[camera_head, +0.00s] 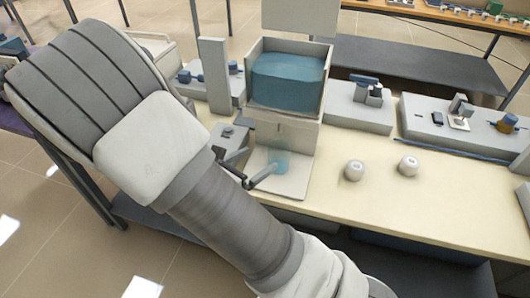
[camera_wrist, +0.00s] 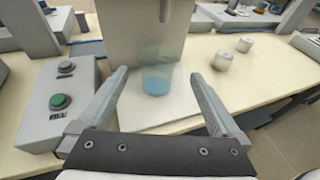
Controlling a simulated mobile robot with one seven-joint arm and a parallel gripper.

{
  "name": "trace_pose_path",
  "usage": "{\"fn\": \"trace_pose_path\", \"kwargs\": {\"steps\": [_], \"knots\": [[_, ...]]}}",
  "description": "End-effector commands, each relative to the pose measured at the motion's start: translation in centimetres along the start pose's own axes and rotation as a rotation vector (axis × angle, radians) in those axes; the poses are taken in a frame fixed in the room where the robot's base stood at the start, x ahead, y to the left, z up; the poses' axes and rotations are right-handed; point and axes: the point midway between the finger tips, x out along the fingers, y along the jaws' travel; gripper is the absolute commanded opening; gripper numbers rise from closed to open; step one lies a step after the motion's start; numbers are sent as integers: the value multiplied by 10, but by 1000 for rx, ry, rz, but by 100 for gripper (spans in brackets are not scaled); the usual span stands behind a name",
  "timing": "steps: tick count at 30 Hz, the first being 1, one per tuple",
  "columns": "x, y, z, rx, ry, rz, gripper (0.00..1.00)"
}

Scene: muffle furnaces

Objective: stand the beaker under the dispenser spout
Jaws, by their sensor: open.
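The beaker (camera_wrist: 157,78) is clear with blue liquid at its bottom, and it stands upright on the dispenser's pale base plate (camera_wrist: 185,108). It also shows in the head view (camera_head: 278,163), partly behind a finger. The dispenser (camera_head: 287,92) has an open box of blue liquid on top. Its spout (camera_wrist: 165,12) hangs above the beaker in the wrist view. My gripper (camera_wrist: 158,85) is open, with its fingers apart on either side of the beaker, not visibly touching it. In the head view my gripper (camera_head: 242,168) reaches in from the left, low over the plate.
A grey control box (camera_wrist: 60,100) with a green button and a dark button stands left of the plate. Two small white jars (camera_head: 354,170) (camera_head: 408,165) stand to the right. The table front (camera_head: 420,210) on the right is clear. Grey equipment blocks (camera_head: 360,105) line the back.

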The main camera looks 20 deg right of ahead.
Motion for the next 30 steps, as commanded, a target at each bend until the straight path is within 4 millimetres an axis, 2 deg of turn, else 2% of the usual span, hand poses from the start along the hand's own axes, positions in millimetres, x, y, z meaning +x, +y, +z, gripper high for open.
{"fn": "trace_pose_path", "kwargs": {"steps": [5, 8, 14, 21, 30], "knots": [[-5, -9, 8, 63, 28, -43, 100], [-4, -26, 19, 183, 83, -123, 100], [-9, -72, 44, 530, 236, -343, 100], [-32, -114, 67, 953, 412, -576, 100], [-74, -142, 98, 1484, 625, -791, 100]]}}
